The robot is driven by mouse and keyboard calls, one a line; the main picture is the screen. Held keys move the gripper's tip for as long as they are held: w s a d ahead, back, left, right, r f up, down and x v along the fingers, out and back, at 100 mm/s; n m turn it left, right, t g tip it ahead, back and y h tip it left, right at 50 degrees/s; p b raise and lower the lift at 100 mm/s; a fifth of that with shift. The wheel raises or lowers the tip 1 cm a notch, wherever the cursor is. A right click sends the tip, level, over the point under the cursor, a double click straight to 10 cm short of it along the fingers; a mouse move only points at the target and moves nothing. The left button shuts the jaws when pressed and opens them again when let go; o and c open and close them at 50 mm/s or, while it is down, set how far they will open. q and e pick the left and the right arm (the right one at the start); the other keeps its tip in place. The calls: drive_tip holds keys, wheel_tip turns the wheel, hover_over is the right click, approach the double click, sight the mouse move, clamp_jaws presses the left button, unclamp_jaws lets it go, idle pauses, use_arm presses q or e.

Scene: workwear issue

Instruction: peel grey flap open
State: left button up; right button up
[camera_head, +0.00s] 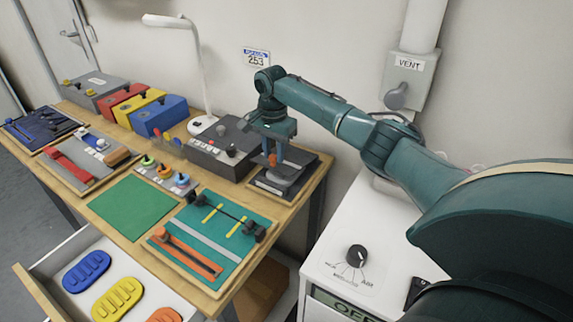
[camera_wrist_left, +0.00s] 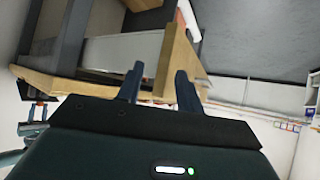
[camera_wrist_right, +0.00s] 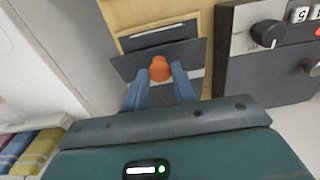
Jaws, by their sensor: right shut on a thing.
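The grey flap (camera_wrist_right: 195,56) is a flat dark panel with an orange tab (camera_wrist_right: 160,68) on it. It belongs to the dark unit at the back right of the table, and also shows in the head view (camera_head: 289,171). My right gripper (camera_head: 271,160) reaches down over it and is shut on the orange tab, with a finger on each side. In the right wrist view the flap lies skewed over its base, but how far it is lifted I cannot tell. My left gripper (camera_wrist_left: 160,72) has its fingers apart and empty, away from the flap.
A dark control box (camera_head: 223,147) with knobs stands close left of the flap. A white lamp (camera_head: 198,75) is behind. A teal board (camera_head: 205,236) with straps lies in front. An open drawer (camera_head: 75,243) holds coloured pads. A white cabinet (camera_head: 345,262) stands right.

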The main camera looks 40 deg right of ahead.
drive_tip(key=shift+w+d+r, duration=0.1)
drive_tip(key=shift+d+r, duration=0.25)
drive_tip(key=shift+r, duration=0.25)
drive_tip(key=shift+w+d+r, duration=0.15)
drive_tip(key=shift+d+r, duration=0.2)
drive_tip(key=shift+r, duration=0.25)
drive_tip(key=shift+w+d+r, duration=0.15)
drive_tip(key=shift+d+r, duration=0.2)
drive_tip(key=shift+r, duration=0.2)
drive_tip(key=shift+d+r, duration=0.15)
drive_tip(key=shift+w+d+r, duration=0.2)
drive_tip(key=shift+d+r, duration=0.15)
drive_tip(key=shift+r, duration=0.1)
drive_tip(key=shift+w+d+r, duration=0.2)
drive_tip(key=shift+d+r, duration=0.3)
drive_tip(key=shift+d, duration=0.05)
drive_tip(key=shift+r, duration=0.1)
